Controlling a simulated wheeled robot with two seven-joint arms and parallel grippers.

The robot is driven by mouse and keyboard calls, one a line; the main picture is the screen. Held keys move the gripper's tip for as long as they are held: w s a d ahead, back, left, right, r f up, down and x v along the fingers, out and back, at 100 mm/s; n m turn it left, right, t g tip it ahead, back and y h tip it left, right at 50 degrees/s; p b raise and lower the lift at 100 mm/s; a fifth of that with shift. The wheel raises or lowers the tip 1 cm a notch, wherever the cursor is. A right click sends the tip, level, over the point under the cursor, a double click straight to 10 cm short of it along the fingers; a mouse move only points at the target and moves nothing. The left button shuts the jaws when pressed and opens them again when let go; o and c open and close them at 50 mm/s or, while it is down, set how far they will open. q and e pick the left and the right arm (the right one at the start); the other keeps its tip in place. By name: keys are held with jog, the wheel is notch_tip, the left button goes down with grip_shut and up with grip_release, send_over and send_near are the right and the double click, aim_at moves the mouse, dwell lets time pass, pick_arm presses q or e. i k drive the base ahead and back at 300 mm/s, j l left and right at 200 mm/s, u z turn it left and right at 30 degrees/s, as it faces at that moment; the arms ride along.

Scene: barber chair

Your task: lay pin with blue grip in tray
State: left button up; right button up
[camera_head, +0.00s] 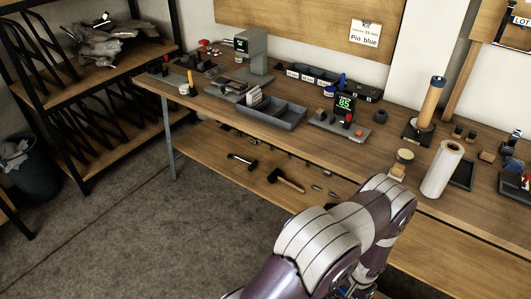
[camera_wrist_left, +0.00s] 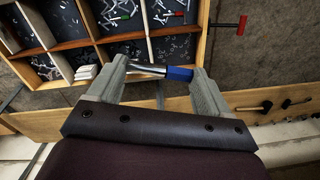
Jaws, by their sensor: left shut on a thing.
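A pin with a blue grip (camera_wrist_left: 180,73) is in the left wrist view, its bright metal shaft pointing left. My left gripper (camera_wrist_left: 158,76) is shut on it, and the pin lies across between the two fingertips. Neither the pin nor my left gripper can be made out in the head view. A grey tray (camera_head: 262,117) with low walls and a divider stands near the front edge of the bench in the head view. My right gripper is not in view.
A wooden divided box (camera_wrist_left: 95,39) holding small metal parts lies beyond the left fingers. Hammers (camera_head: 287,180) lie on the lower shelf. A stand with a green display (camera_head: 344,103) is right of the tray, and a white roll (camera_head: 441,170) stands farther right.

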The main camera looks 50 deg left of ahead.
aim_at(271, 113)
jog(key=j, duration=0.55)
jog(key=j+z, duration=0.15)
jog(key=j, duration=1)
jog(key=k+j+z, duration=0.15)
jog(key=j, duration=0.95)
jog(key=k+j+z, duration=0.15)
jog(key=j, duration=1)
jog(key=k+z, duration=0.05)
